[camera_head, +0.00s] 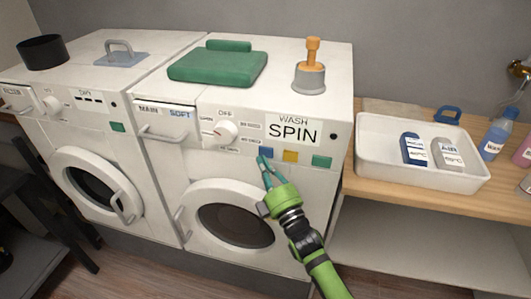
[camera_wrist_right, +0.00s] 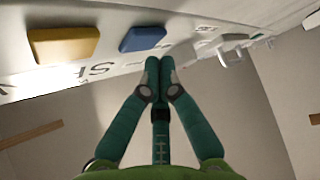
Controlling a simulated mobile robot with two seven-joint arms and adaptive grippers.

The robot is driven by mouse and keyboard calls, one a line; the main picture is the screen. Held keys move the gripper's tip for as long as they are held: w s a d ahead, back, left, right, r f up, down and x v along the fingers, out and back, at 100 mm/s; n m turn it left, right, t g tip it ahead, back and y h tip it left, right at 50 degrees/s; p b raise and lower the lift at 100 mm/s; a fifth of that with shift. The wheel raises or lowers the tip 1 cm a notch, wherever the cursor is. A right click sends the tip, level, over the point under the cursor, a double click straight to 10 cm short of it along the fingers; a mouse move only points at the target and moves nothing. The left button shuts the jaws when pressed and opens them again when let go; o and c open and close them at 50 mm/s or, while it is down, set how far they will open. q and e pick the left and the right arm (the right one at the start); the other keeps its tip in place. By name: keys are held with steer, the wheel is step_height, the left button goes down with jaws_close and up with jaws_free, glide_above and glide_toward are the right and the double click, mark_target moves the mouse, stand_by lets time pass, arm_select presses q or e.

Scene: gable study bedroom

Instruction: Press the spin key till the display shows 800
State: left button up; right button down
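The white washing machine (camera_head: 168,205) has a display (camera_head: 292,130) reading "WASH SPIN". Below the display sit a blue key (camera_head: 266,152), a yellow key (camera_head: 290,156) and a green key (camera_head: 321,161). I cannot read any labels on the keys. My right gripper (camera_head: 264,160) is shut and empty, its fingertips together just at the blue key's lower edge. In the right wrist view the fingertips (camera_wrist_right: 160,64) are close to the blue key (camera_wrist_right: 142,38), with the yellow key (camera_wrist_right: 63,45) to the left. I cannot tell whether they touch. My left gripper is not in view.
A dial (camera_head: 222,132) and a drawer marked MAIN and SOFT (camera_head: 166,118) are left of the display. A second machine (camera_head: 75,150) stands left; a white tray (camera_head: 376,157) with bottles stands right.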

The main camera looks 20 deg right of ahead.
stand_by(0.5)
steer(key=shift+w+d, duration=0.25)
steer(key=shift+w, duration=0.1)
steer(key=shift+w+d, duration=0.2)
steer(key=shift+w, duration=0.1)
stand_by(0.6)
stand_by(0.3)
steer(key=shift+s+a, duration=0.45)
steer(key=shift+s, duration=0.2)
steer(key=shift+s+a+p, duration=0.5)
steer(key=shift+s+a, duration=0.2)
steer(key=shift+s, duration=0.35)
steer(key=shift+s+a+p, duration=0.5)
steer(key=shift+s+a, duration=0.2)
steer(key=shift+s, duration=0.35)
steer(key=shift+f, duration=0.1)
